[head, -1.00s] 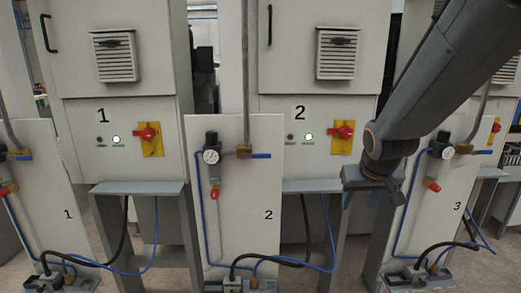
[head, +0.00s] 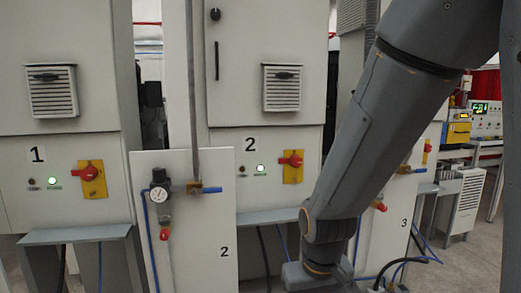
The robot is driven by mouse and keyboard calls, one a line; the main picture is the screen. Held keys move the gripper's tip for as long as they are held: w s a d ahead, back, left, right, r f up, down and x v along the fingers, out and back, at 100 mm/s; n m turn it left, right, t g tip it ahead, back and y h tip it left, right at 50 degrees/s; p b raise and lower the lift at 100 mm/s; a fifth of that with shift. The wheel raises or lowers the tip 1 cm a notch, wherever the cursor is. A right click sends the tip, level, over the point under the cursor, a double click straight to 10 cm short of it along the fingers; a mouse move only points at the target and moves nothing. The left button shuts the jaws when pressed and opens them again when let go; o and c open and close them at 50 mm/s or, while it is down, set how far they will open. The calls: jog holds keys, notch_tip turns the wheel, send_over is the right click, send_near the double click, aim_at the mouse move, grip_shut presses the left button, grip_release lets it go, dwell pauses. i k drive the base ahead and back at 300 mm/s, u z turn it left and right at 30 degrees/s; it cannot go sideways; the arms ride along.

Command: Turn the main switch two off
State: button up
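Main switch two is a red rotary handle (head: 291,160) on a yellow plate (head: 292,175), on the front of the cabinet labelled 2 (head: 251,145). Its handle lies roughly horizontal. A green lamp (head: 261,169) to its left is lit, and a dark lamp (head: 241,169) sits beside that. My arm comes down from the upper right, and its wrist is at the bottom of the picture, right of and below the switch, apart from it in the picture. My gripper's fingers are out of view below the lower edge.
Cabinet 1 has a similar red switch (head: 89,173) and a lit green lamp (head: 55,181). A white panel marked 2 (head: 205,225) with a gauge (head: 159,194) stands in front, left of the switch. A grey ledge (head: 266,217) juts out below it. Panel 3 is partly behind my arm.

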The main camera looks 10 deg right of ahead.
aim_at(294, 161)
jog(key=u, duration=0.5)
jog(key=i, duration=0.65)
